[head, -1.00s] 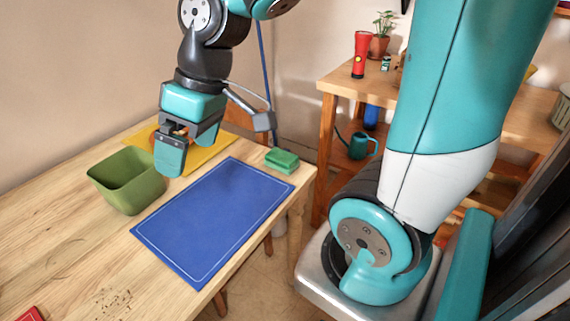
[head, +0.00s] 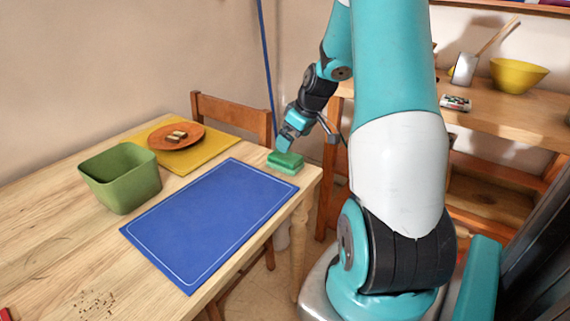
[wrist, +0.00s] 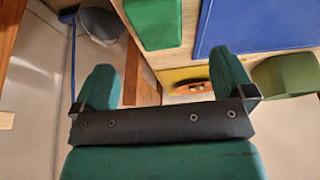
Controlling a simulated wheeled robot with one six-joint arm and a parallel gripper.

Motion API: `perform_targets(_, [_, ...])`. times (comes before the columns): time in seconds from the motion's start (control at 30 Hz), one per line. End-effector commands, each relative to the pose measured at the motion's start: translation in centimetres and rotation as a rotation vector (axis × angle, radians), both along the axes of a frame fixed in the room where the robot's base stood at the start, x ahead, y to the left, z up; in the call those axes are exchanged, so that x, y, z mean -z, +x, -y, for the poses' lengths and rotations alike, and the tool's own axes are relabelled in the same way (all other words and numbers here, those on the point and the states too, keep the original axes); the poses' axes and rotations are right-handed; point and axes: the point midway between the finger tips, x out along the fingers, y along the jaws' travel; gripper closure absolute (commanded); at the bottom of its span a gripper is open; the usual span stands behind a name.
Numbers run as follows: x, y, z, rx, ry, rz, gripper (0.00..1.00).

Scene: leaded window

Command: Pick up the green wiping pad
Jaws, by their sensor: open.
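The green wiping pad (head: 285,161) lies at the table's corner, just past the far right corner of the blue mat. My gripper (head: 285,146) is close behind and above it in the head view, with no visible hold on it. In the wrist view, the pad (wrist: 154,22) is at the top, beyond the fingertips and left of the middle. My gripper (wrist: 167,80) shows two teal fingers spread wide with nothing between them.
The blue mat (head: 210,215) covers the table's middle. A green bin (head: 122,178) stands left of it. A brown plate (head: 176,137) with small pieces sits on a yellow mat (head: 198,156). A chair (head: 232,113) stands behind the table. Crumbs (head: 92,303) lie at the front left.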

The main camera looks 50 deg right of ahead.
Motion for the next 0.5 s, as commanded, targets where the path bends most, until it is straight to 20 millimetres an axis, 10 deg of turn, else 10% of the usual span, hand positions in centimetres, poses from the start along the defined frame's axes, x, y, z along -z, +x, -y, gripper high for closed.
perform_targets(0.5, [6.2,2.1,0.0,-0.001,0.003,-0.002,0.00])
